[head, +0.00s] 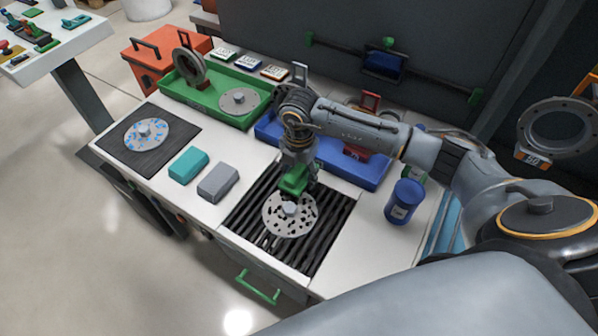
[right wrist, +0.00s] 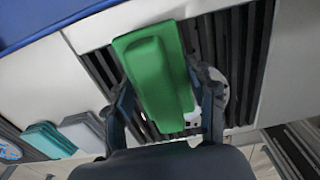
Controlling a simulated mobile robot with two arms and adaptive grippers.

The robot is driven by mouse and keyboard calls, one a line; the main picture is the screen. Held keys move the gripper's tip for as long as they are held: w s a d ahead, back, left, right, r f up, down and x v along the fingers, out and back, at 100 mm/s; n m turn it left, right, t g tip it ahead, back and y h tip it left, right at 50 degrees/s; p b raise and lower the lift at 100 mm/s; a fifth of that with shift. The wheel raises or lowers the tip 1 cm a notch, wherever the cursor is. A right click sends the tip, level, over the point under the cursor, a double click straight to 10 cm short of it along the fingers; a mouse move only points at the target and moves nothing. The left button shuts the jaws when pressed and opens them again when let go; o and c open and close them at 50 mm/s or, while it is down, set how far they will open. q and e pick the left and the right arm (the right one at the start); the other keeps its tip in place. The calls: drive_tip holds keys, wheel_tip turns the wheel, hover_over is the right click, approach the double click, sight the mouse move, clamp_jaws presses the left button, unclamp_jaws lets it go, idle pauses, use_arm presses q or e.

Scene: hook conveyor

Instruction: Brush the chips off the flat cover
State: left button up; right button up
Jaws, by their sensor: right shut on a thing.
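The flat cover (head: 283,229) is a grey disc with a raised hub, lying on a black slatted grate. Dark specks, seemingly chips, are spread over its face. My right gripper (head: 295,178) is shut on a green brush (head: 291,184) just above the cover's back edge. In the right wrist view the brush (right wrist: 155,75) sits between both fingers (right wrist: 165,103) and hides most of the cover. I cannot tell whether its bristles touch the cover. My left gripper is not in view.
A blue-spotted disc (head: 157,132) lies on a black mat at left. Teal (head: 188,165) and grey (head: 217,182) blocks sit between. A green tray (head: 215,112) and blue tray (head: 370,181) stand behind, a blue canister (head: 404,202) at right. The counter front-right of the grate is clear.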

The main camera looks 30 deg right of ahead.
drive_tip(key=shift+f+b, duration=0.35)
drive_tip(key=shift+f, duration=0.05)
idle(0.5)
drive_tip(key=shift+s, duration=0.15)
drive_tip(key=shift+s+d+r+p, duration=0.15)
drive_tip(key=shift+s+d+p, duration=0.3)
drive_tip(key=shift+s+p, duration=0.15)
drive_tip(key=shift+s+d, duration=0.35)
drive_tip(key=shift+s, duration=0.25)
drive_tip(key=shift+s+d, duration=0.3)
drive_tip(key=shift+s, duration=0.3)
drive_tip(key=shift+w+a+f, duration=0.25)
drive_tip(key=shift+w+a, duration=0.25)
drive_tip(key=shift+w, duration=0.25)
drive_tip(key=shift+w+a+b, duration=0.3)
drive_tip(key=shift+w+a, duration=0.05)
drive_tip(key=shift+w, duration=0.2)
drive_tip(key=shift+w+a+b, duration=0.3)
drive_tip(key=shift+w, duration=0.25)
drive_tip(key=shift+s+d+r+p, duration=0.25)
drive_tip(key=shift+s+d+p, duration=0.25)
drive_tip(key=shift+s, duration=0.2)
drive_tip(key=shift+s+d+f+p, duration=0.15)
drive_tip(key=shift+s+d, duration=0.2)
drive_tip(key=shift+s, duration=0.25)
drive_tip(key=shift+s+d+r+p, duration=0.15)
drive_tip(key=shift+s+d, duration=0.15)
drive_tip(key=shift+s, duration=0.25)
drive_tip(key=shift+f, duration=0.1)
